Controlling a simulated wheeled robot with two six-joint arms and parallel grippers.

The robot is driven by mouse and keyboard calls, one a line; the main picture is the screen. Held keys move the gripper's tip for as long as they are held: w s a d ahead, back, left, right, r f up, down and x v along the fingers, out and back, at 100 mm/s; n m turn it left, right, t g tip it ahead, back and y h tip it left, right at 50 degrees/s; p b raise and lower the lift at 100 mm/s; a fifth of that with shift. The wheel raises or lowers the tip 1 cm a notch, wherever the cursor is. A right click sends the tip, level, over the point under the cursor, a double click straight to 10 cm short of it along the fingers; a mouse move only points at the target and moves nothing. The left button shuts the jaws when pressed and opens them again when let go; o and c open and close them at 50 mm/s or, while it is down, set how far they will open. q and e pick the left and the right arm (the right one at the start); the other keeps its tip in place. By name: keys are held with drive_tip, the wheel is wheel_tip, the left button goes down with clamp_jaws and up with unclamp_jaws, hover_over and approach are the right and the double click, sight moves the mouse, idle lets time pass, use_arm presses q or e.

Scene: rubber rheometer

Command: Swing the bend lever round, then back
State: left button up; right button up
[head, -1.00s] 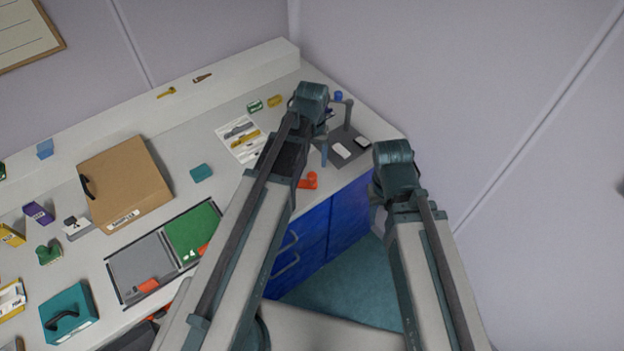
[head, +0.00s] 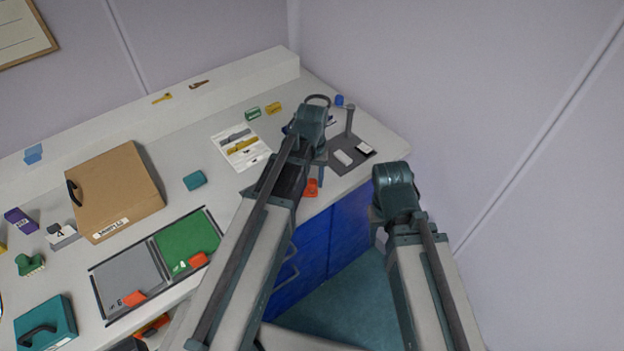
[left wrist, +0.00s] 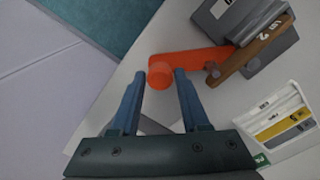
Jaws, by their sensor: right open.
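The orange bend lever (head: 311,188) is at the front edge of the counter in the head view. In the left wrist view the lever (left wrist: 195,61) runs from a grey block (left wrist: 262,42) to a round knob at its left end. My left gripper (head: 322,174) is beside the lever in the head view. In the left wrist view my left gripper (left wrist: 158,80) is open, with the knob at the gap between its fingertips; contact cannot be told. My right gripper (head: 377,218) hangs clear of the counter, mostly hidden by its own arm.
A dark grey plate with a post (head: 349,122) stands right of my left gripper. A brown strip (left wrist: 250,50) lies across the grey block.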

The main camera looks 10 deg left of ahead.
use_arm(q)
clamp_jaws()
idle(1.1)
